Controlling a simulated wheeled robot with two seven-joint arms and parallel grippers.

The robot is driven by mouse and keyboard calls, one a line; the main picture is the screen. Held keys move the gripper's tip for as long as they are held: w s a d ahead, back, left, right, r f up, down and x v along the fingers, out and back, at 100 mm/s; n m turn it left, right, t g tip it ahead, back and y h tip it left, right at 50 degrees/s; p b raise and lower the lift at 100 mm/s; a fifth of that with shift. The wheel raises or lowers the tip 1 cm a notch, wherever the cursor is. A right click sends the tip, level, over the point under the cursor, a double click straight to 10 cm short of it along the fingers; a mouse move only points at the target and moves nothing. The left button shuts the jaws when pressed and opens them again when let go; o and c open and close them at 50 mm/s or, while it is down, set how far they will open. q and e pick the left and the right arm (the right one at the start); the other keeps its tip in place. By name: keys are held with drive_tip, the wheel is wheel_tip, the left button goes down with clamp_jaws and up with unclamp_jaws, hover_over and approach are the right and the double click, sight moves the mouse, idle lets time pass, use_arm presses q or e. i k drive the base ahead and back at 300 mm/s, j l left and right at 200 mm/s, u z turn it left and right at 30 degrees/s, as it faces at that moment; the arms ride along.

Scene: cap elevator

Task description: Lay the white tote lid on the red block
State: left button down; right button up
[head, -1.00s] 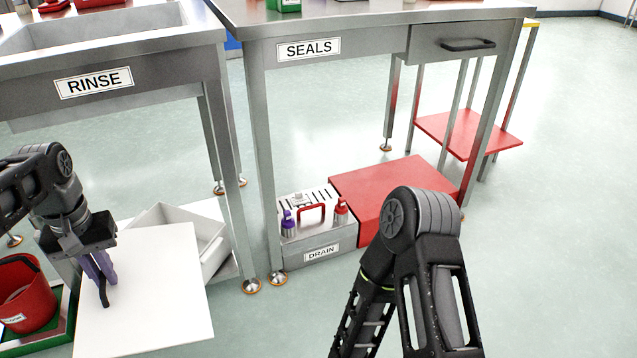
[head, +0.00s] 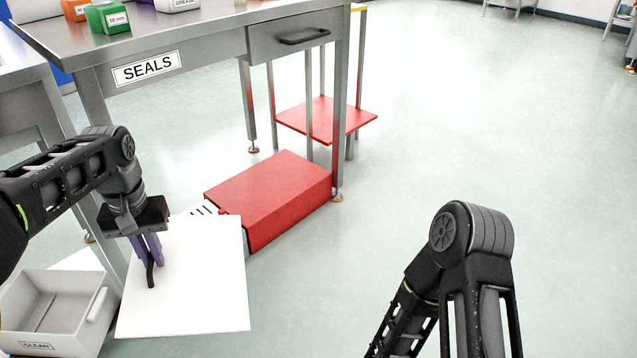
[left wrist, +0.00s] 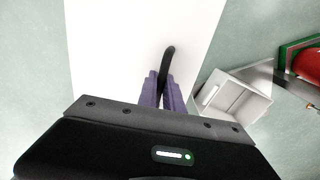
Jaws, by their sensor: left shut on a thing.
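The white tote lid (head: 205,285) is a flat white panel with a dark handle, held level in the air at the lower left of the head view. My left gripper (head: 149,250) is shut on the lid's handle from above. The lid (left wrist: 130,50) also fills the upper middle of the left wrist view, with the purple fingers (left wrist: 165,92) at the handle. The red block (head: 272,190) is on the floor under the seals table, to the right of and beyond the lid. Its top looks bare. My right arm shows at the lower right, but its gripper is out of frame.
The seals table (head: 190,40) stands over the block, with a leg (head: 342,110) beside it. A white tote marked CLEAN (head: 58,300) is at the lower left. A red shelf (head: 325,118) is behind. Open floor lies to the right.

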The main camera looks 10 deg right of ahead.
sight(264, 195)
drive_tip(key=z, duration=0.7)
drive_tip(key=i+l, duration=0.2)
drive_tip(key=i, duration=0.2)
drive_tip(key=i+l, duration=0.2)
drive_tip(key=i, duration=0.2)
drive_tip(key=i+l, duration=0.2)
drive_tip(key=i, duration=0.25)
drive_tip(key=i+l, duration=0.2)
drive_tip(key=i, duration=0.2)
drive_tip(key=i+j, duration=0.15)
drive_tip(key=j, duration=0.15)
drive_tip(key=i+j, duration=0.1)
drive_tip(key=j, duration=0.2)
